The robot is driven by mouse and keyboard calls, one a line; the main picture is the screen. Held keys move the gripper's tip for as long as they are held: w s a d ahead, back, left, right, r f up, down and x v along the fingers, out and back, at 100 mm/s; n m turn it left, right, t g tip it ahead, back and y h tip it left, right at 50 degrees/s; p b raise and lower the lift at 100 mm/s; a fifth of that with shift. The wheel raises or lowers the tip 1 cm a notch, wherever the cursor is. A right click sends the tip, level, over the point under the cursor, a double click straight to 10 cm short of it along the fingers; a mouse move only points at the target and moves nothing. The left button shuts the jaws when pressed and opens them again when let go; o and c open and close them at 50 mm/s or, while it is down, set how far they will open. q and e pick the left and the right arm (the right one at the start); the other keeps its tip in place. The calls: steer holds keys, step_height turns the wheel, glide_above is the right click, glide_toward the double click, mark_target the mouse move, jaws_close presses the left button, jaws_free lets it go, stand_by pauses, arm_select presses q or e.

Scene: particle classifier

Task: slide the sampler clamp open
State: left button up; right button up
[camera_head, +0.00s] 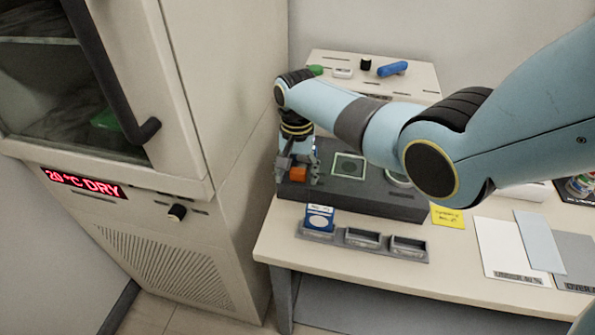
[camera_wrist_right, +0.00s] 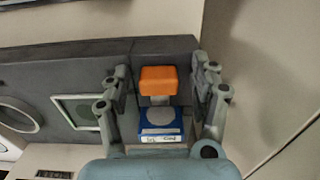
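An orange block (camera_head: 298,174), seemingly the handle of the sampler clamp, is at the left end of the dark grey classifier body (camera_head: 385,200). It also shows in the right wrist view (camera_wrist_right: 158,80), with a short pale stem below it. My right gripper (camera_head: 298,168) is over this end of the body. In the right wrist view its fingers (camera_wrist_right: 163,80) stand apart on either side of the orange block, with a visible gap on each side. The clamp's lower part is hidden. My left gripper is not in view.
A grey tray (camera_head: 362,246) holding a blue card with a pale disc (camera_head: 319,217) lies in front of the body. A yellow note (camera_head: 447,217) and flat cards (camera_head: 510,250) lie to the right. A tall cabinet (camera_head: 235,150) stands close at the left.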

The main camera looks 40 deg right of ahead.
mark_target(297, 171)
steer(key=shift+d, duration=0.1)
steer(key=shift+d+r, duration=0.1)
steer(key=shift+r, duration=0.1)
step_height(297, 171, up, 12)
steer(key=shift+f, duration=0.25)
stand_by(0.5)
